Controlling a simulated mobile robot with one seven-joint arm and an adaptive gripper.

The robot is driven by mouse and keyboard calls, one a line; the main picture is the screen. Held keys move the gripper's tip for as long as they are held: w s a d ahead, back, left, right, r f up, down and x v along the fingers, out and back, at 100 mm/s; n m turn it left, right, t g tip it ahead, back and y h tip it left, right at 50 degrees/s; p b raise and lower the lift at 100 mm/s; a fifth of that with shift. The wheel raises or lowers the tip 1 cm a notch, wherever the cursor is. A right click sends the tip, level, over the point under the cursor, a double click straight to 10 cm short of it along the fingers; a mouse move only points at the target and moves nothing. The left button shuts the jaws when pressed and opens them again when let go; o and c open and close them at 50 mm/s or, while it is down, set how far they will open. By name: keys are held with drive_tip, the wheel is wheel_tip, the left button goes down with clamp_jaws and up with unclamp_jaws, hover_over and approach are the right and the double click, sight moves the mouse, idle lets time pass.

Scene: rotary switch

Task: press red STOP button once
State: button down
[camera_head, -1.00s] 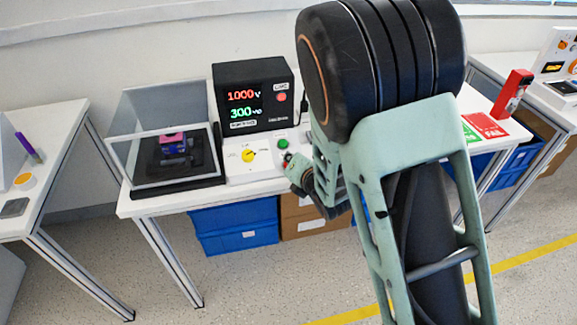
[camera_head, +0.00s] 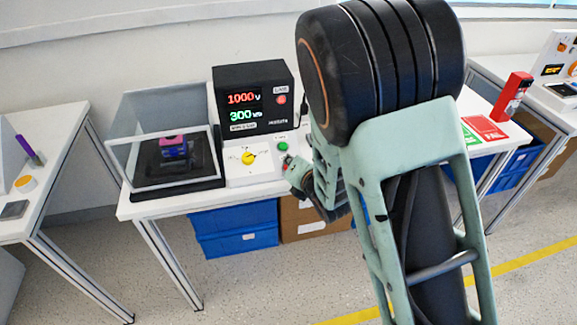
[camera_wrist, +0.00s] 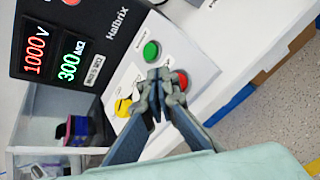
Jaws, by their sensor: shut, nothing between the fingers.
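The red button (camera_wrist: 183,80) sits on the white control panel (camera_wrist: 195,54), beside the green button (camera_wrist: 151,51). In the wrist view it is partly hidden behind my fingertips. My gripper (camera_wrist: 160,82) is shut and empty, with its tips right at the red button's edge; I cannot tell whether they touch it. In the head view my gripper (camera_head: 293,168) is at the panel's front right, below the green button (camera_head: 283,146). A yellow rotary knob (camera_head: 249,158) is left of it and also shows in the wrist view (camera_wrist: 123,107).
The black meter (camera_head: 254,95) behind the panel reads 1000 and 300 and has a round red part (camera_head: 281,99) on its face. A clear-covered box (camera_head: 165,145) stands to the left.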

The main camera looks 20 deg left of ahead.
drive_tip(key=shift+f+b, duration=0.25)
drive_tip(key=shift+b, duration=0.05)
drive_tip(key=shift+w+f+b, duration=0.1)
drive_tip(key=shift+f+b, duration=0.1)
drive_tip(key=shift+b, duration=0.2)
drive_tip(key=shift+w+a+f+b, duration=0.1)
drive_tip(key=shift+a+f+b, duration=0.05)
drive_tip(key=shift+f+b, duration=0.35)
idle(0.8)
drive_tip(key=shift+r, duration=0.15)
drive_tip(key=shift+s+r+p, duration=0.25)
drive_tip(key=shift+r+p, duration=0.05)
drive_tip(key=shift+r, duration=0.45)
drive_tip(key=shift+s+d+r+p, duration=0.2)
drive_tip(key=shift+r+p, duration=0.25)
drive_tip(key=shift+r, duration=0.35)
drive_tip(key=shift+s+d+r+p, duration=0.2)
drive_tip(key=shift+r+p, duration=0.25)
drive_tip(key=shift+r, duration=0.35)
drive_tip(key=shift+s+d+r+p, duration=0.2)
drive_tip(key=shift+r+p, duration=0.25)
drive_tip(key=shift+r, duration=0.35)
